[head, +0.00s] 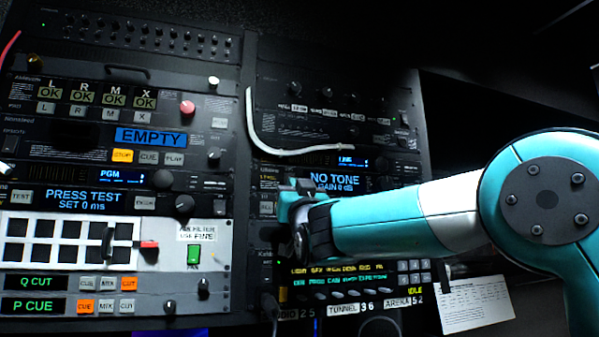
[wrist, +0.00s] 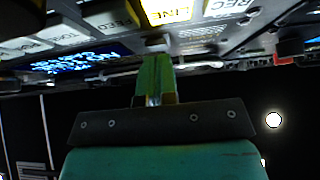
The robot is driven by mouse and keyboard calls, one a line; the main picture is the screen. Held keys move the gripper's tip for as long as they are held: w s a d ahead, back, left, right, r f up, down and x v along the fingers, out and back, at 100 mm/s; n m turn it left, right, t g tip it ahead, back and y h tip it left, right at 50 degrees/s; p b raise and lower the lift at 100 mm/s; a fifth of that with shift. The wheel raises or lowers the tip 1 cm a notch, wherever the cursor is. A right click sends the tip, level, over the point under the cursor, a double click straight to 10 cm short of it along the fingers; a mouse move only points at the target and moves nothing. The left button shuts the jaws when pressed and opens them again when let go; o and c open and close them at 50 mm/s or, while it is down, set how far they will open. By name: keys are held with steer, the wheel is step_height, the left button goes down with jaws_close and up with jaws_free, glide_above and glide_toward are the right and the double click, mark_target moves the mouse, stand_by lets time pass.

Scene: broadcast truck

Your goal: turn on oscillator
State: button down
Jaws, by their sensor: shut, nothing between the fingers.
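The rack unit with the blue "NO TONE GAIN 0 dB" display (head: 335,183) is in the right rack in the head view. I take it for the oscillator, but no such label is readable. My gripper (head: 290,203) is at the left part of this unit and hides much of its lower front. In the wrist view the gripper (wrist: 155,62) is shut and empty, its tips close to a small pale button or key (wrist: 156,46); contact cannot be told. Near it are a lit yellow "LINE" button (wrist: 168,11) and unlit white buttons (wrist: 108,14). The blue display (wrist: 85,62) is at left.
A white cable (head: 285,149) hangs across the right rack above the unit. The left rack holds an "EMPTY" display (head: 151,138), a red knob (head: 187,108) and a green switch (head: 194,254). A paper sheet (head: 475,304) is at lower right.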

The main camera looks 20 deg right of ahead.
steer(key=shift+w, duration=0.4)
steer(key=shift+f, duration=0.1)
steer(key=b+v, duration=1.2)
steer(key=v, duration=0.1)
steer(key=shift+w+f+b, duration=0.25)
steer(key=shift+b, duration=0.15)
stand_by(0.3)
